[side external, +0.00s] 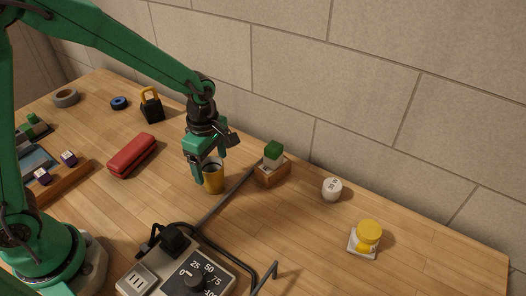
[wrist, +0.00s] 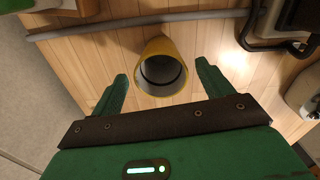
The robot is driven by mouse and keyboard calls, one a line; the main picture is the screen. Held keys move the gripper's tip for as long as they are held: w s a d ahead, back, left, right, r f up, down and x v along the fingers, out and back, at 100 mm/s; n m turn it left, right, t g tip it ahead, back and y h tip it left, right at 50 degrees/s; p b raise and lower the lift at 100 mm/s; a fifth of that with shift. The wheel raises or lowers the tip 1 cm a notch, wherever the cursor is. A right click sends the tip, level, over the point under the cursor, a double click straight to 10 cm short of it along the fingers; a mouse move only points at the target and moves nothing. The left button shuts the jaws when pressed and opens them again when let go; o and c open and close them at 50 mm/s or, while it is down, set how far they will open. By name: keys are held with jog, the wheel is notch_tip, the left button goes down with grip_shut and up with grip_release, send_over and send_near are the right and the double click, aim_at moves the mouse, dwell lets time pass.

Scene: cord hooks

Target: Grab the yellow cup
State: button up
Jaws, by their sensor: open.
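The yellow cup (side external: 214,181) stands upright on the wooden table in the side view, partly hidden by my gripper. In the wrist view the cup (wrist: 162,91) shows its dark open mouth, just beyond and between my two green fingertips. My gripper (side external: 203,178) is open at the cup, pointing down. In the wrist view the fingers of my gripper (wrist: 162,84) are spread wide, one to each side of the cup.
A grey bar (side external: 228,199) lies by the cup. A wooden box (side external: 272,173) with a green-topped block stands to its right, and a grey dial box (side external: 190,275) is in front. A red case (side external: 132,155) lies left. A white cylinder (side external: 332,189) and yellow object (side external: 369,233) stand right.

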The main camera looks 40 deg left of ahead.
jog(key=shift+f, duration=2.4)
jog(key=c, duration=1)
jog(key=shift+c, duration=0.2)
jog(key=shift+r, duration=0.15)
jog(key=shift+r, duration=0.8)
notch_tip(320, 180, up, 2)
jog(key=shift+r, duration=0.2)
jog(key=s+d+r, duration=0.6)
jog(key=s+d, duration=0.2)
jog(key=shift+s+r, duration=0.25)
jog(key=shift+r, duration=0.1)
jog(key=shift+d, duration=0.1)
